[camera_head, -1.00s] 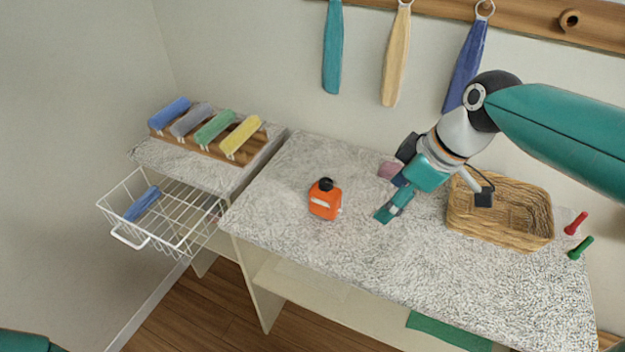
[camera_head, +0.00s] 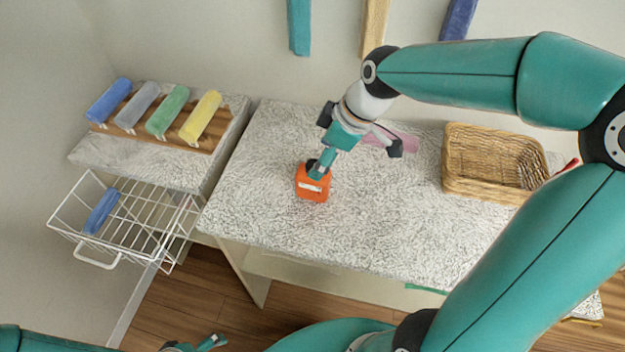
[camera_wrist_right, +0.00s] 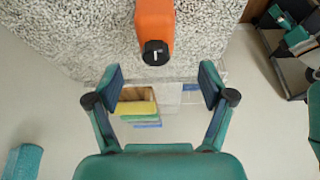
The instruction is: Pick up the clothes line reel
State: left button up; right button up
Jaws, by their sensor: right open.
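The clothes line reel (camera_head: 312,189) is an orange, boxy body with a black knob on top. It stands on the speckled white tabletop, left of the middle. My right gripper (camera_head: 320,168) is over it, and its fingers partly hide the knob. In the right wrist view the reel (camera_wrist_right: 154,22) is at the top centre, its black knob towards me. My right gripper (camera_wrist_right: 161,84) is open there, its fingertips apart and short of the knob, with nothing between them. A small part of my left gripper (camera_head: 208,343) shows at the bottom edge; its fingers are unclear.
A wicker basket (camera_head: 490,188) stands on the right of the table. A pink cloth (camera_head: 402,139) lies behind my right gripper. On the left, a rack (camera_head: 157,137) holds several rolled towels above a white wire basket (camera_head: 98,264) with a blue roll (camera_head: 101,211). The front tabletop is clear.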

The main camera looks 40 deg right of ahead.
aim_at(313, 183)
jog(key=shift+d+p+x, duration=0.2)
jog(key=shift+p+x, duration=0.1)
jog(key=shift+x, duration=1.6)
jog(key=shift+d+p+x, duration=0.2)
jog(key=shift+p+x, duration=0.05)
jog(key=shift+x, duration=1.6)
jog(key=c, duration=1.4)
jog(key=shift+c, duration=0.2)
